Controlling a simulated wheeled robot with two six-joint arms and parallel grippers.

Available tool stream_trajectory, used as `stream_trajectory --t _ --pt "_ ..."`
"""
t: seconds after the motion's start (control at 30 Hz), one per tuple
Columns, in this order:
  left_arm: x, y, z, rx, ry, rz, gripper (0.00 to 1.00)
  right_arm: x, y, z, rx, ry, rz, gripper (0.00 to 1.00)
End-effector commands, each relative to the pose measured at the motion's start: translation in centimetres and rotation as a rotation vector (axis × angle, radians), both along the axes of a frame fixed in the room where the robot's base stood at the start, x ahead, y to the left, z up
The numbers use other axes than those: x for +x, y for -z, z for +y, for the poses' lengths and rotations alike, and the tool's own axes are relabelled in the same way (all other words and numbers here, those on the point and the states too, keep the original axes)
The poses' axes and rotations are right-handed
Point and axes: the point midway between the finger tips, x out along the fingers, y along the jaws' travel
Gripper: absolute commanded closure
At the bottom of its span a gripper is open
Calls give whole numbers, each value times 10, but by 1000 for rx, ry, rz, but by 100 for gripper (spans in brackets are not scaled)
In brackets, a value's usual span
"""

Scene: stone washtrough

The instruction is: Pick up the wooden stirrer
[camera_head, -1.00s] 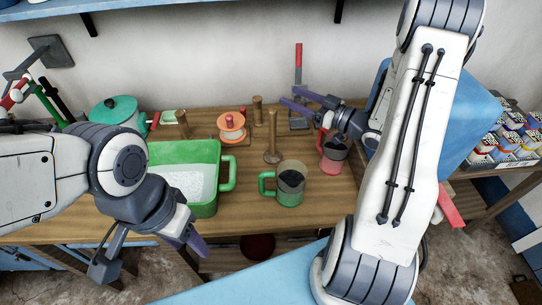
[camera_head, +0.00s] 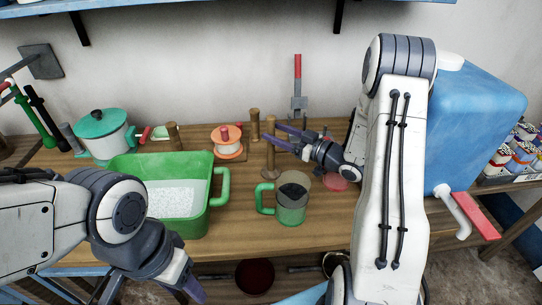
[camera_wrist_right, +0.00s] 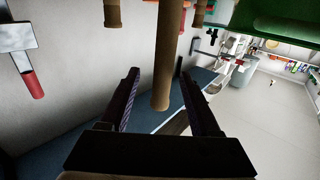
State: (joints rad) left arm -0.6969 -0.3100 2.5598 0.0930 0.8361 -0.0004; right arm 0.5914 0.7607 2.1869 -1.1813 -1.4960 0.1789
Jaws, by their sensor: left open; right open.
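The wooden stirrer (camera_head: 270,160) looks like the upright brown rod on the wooden table, behind the green mug. In the right wrist view the rod (camera_wrist_right: 168,50) runs down the middle between the fingers, its rounded end low in the picture. My right gripper (camera_head: 271,134) is open, with its purple fingers at the rod's upper part. The wrist view shows the fingers (camera_wrist_right: 160,74) on either side of the rod, with gaps; nothing is gripped. My left gripper (camera_head: 192,288) is open and empty over the table's front edge.
A green basin (camera_head: 214,206) and a green mug (camera_head: 291,207) stand in front of the rod. A red mug (camera_head: 336,183) is partly hidden by my right arm. Shorter wooden pegs (camera_head: 254,124) and an orange spool (camera_head: 226,148) stand behind. A blue container (camera_head: 470,110) is at right.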

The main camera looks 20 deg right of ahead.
Motion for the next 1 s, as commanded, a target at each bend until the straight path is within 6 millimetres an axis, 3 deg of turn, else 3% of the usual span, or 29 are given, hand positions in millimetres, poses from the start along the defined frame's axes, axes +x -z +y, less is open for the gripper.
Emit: stream_trajectory --t 0.4,0.67,0.83,1.0 --pt "0 -14 0 0 0 0 47 40 -3 31 1 -2 1 36" --pt "0 -14 0 0 0 0 47 42 -2 32 1 0 1 36" --pt "0 -14 0 0 0 0 47 42 -2 32 1 0 1 98" --pt "0 -14 0 0 0 0 47 42 -2 32 1 0 -1 100"
